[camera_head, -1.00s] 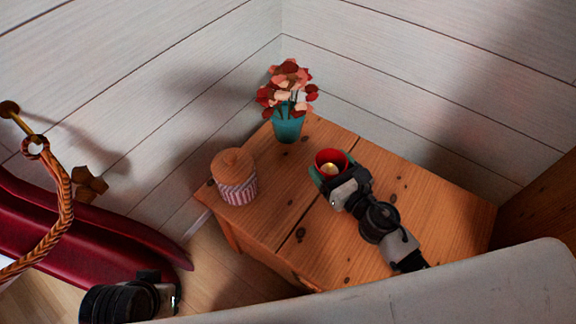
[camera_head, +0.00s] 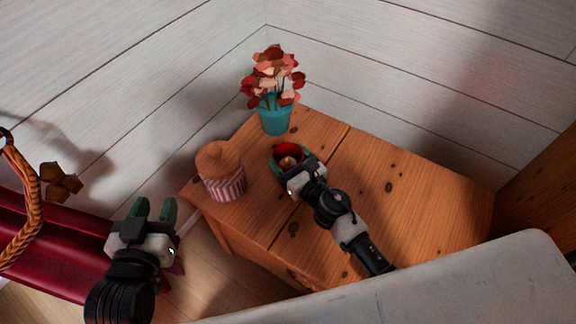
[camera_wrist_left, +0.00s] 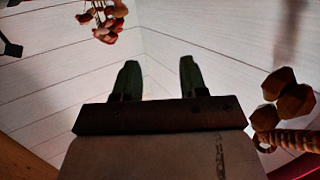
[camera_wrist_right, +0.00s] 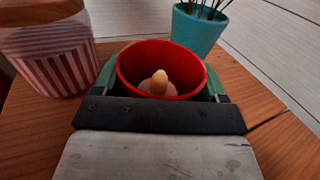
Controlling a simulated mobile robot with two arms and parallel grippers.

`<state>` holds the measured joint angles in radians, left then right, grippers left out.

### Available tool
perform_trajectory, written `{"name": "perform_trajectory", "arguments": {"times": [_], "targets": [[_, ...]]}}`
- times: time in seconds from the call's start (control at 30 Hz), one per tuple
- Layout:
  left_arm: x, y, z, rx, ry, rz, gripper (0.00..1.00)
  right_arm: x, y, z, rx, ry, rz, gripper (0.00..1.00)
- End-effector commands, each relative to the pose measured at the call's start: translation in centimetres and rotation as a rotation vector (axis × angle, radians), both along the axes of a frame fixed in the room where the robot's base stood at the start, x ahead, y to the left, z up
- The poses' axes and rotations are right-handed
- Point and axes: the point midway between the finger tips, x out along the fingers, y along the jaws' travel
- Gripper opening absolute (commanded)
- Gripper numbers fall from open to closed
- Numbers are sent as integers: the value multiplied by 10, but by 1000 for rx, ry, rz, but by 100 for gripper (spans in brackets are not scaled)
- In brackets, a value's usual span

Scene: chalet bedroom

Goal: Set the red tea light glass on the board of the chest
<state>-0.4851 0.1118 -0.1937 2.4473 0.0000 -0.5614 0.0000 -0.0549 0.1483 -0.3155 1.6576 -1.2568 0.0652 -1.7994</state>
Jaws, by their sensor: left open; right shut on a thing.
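The red tea light glass (camera_head: 289,151) holds a pale candle and is upright between the green fingers of my right gripper (camera_head: 283,160). In the right wrist view the glass (camera_wrist_right: 162,66) fills the space between the fingers. The glass is over the wooden board of the chest (camera_head: 400,190); I cannot tell whether its base touches the board. My left gripper (camera_head: 155,210) is open and empty, left of the chest, and its two fingers show in the left wrist view (camera_wrist_left: 158,80).
A striped jar with a wooden lid (camera_head: 222,172) stands on the board left of the glass. A teal pot with red and pink flowers (camera_head: 276,117) stands behind it. White plank walls (camera_head: 420,60) close the corner. The board's right part is clear.

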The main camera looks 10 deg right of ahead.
Motion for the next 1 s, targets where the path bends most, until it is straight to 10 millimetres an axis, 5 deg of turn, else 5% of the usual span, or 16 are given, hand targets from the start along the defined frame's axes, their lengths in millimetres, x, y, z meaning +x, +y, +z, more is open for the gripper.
{"name": "perform_trajectory", "arguments": {"times": [0.3, 0.87, 0.9, 1.0], "targets": [[6, -9, 39, -81, -316, -20, 43, 0, 0, -19, 1, -1, 0, 45], [5, -10, 49, -100, -387, -23, 43, 0, 0, -21, 1, -1, 1, 45], [4, -10, 50, -103, -398, -24, 43, 0, 0, -22, 1, 0, 1, 74], [4, -10, 51, -103, -399, -24, 43, 0, 0, -21, 1, 0, 0, 89]]}}
